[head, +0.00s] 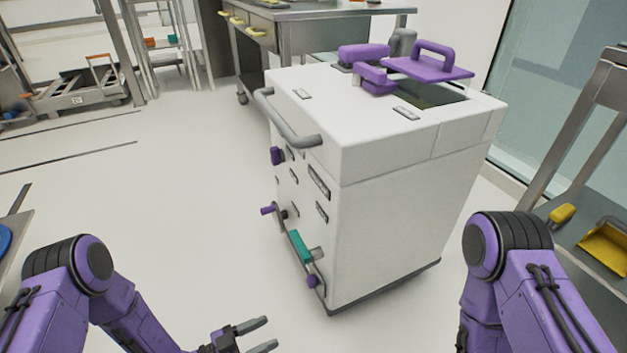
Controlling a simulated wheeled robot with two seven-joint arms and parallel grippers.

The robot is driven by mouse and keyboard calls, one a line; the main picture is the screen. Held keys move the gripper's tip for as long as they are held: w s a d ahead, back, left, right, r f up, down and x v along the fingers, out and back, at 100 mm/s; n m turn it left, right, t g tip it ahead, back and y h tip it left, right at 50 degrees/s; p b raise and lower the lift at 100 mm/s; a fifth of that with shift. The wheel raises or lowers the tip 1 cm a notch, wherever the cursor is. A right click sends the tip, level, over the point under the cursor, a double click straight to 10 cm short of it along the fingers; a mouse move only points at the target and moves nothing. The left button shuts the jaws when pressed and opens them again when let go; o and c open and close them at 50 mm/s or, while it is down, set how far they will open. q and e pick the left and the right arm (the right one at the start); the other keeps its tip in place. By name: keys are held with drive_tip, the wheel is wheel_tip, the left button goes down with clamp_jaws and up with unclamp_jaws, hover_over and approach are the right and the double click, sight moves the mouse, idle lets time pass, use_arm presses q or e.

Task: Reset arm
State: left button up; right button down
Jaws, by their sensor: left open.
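My left arm comes in from the lower left, purple with black joints. My left gripper (265,334) is at the bottom edge, left of centre, with its two grey fingers apart and nothing between them. It is apart from the white bin cabinet (395,220), which stands upright in the middle. My right arm shows at the lower right, with its elbow bent and its forearm running down out of the picture. My right gripper is out of view.
The cabinet has a grey handle (287,120) at its left and a purple lid (428,66) over an opening on top. A metal table (330,15) stands behind. A cart with a yellow dustpan (606,246) is at the right.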

use_arm(q)
drive_tip(key=s+a+f+n+y, duration=0.6)
drive_tip(key=a+f+n+y, duration=0.15)
drive_tip(key=n+y, duration=0.35)
drive_tip(key=s+a+n+g+y, duration=0.5)
drive_tip(key=s+a+n+y, duration=0.2)
drive_tip(key=s+a, duration=0.4)
wheel_tip(320, 180, down, 6)
drive_tip(key=s+d+g+b, duration=0.1)
drive_tip(key=s+b, duration=0.2)
drive_tip(key=b, duration=0.4)
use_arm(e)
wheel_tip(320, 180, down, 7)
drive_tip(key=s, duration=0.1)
use_arm(q)
wheel_tip(320, 180, up, 38)
drive_tip(key=w+p, duration=0.1)
drive_tip(key=p, duration=3.7)
drive_tip(key=shift+w+a+r+t+p, duration=0.2)
drive_tip(key=shift+w+t+p, duration=0.15)
drive_tip(key=shift+t+p, duration=0.05)
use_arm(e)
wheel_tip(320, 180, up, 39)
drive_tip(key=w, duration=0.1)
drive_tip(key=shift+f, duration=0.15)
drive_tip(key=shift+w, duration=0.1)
